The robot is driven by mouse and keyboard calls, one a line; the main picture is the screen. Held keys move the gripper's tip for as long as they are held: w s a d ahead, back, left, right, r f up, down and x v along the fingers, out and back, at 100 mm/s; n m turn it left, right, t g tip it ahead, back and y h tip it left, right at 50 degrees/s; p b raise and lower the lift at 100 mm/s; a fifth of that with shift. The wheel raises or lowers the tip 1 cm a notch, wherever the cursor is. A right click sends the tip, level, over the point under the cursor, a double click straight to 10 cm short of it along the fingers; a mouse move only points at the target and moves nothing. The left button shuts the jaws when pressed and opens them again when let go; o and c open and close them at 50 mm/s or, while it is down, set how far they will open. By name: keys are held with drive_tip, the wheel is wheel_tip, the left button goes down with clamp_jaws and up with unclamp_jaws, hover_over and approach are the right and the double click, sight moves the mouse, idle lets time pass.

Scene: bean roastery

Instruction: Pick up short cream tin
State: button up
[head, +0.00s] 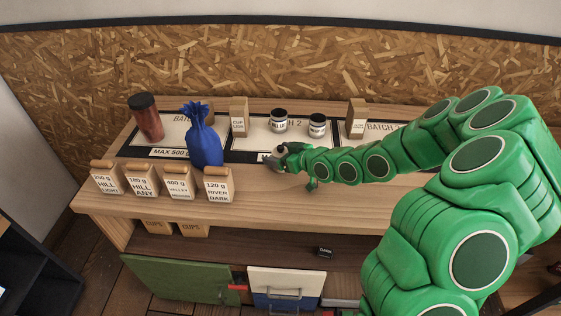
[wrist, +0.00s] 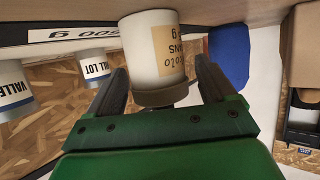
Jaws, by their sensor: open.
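The short cream tin (wrist: 153,45) is a pale cylinder with a tan label and a grey-brown lid. In the wrist view, which is upside down, it sits between the two fingers of my gripper (wrist: 161,70). The fingers are open on either side of the tin, and I cannot tell if either touches it. In the head view my gripper (head: 281,160) is at the front edge of the middle tray (head: 243,146); it mostly hides the tin there.
Two dark-lidded tins (head: 279,120) (head: 317,125) stand behind my gripper on the tray. A tied blue bag (head: 205,144) is close on the left, by a red-brown jar (head: 146,118). Several labelled bags line the left front. The counter (head: 375,205) is clear at front right.

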drive_tip(key=shift+w+a+f, duration=0.3)
drive_tip(key=shift+w+a, duration=0.1)
drive_tip(key=shift+a, duration=0.05)
drive_tip(key=c, duration=1)
